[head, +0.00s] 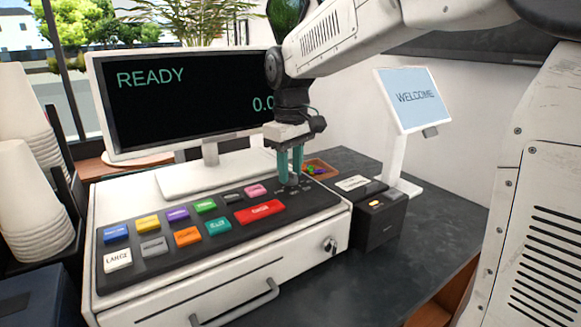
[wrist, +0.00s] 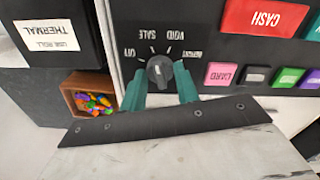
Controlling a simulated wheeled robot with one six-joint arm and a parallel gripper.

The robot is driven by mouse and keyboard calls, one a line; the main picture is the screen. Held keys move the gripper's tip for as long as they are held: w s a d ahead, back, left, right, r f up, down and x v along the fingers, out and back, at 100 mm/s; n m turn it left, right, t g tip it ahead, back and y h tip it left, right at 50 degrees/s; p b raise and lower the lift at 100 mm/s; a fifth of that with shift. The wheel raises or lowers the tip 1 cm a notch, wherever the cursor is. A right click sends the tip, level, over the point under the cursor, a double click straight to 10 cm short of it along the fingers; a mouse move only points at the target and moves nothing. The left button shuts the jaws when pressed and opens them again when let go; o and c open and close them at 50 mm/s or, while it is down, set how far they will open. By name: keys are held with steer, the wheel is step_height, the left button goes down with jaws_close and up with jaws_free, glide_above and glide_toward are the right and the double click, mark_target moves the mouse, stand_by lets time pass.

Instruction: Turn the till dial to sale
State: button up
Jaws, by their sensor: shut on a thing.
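The till dial (wrist: 160,70) is a small dark round knob on the till's black panel. Printed marks OFF, SALE, VOID and REPORT fan around it in the wrist view. A small pale mark shows on the knob, but I cannot tell for sure which word it points to. My gripper (wrist: 161,88) has its two teal fingers on either side of the knob and is shut on it. In the head view my gripper (head: 290,178) reaches down to the panel's far right corner, with the knob mostly hidden by the fingers. The till screen (head: 190,100) reads READY.
Coloured keys, including a red CASH key (head: 260,211), lie beside the dial. A black thermal roll printer (head: 378,222) and a small tray of colourful pieces (wrist: 91,100) stand nearby. A WELCOME display (head: 412,100) stands at the right. Cups (head: 33,220) are stacked at the left.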

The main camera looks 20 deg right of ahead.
mark_target(290, 171)
steer(key=shift+n, duration=0.6)
steer(key=o, duration=1)
steer(key=shift+c, duration=0.2)
step_height(290, 171, up, 8)
steer(key=shift+f, duration=0.1)
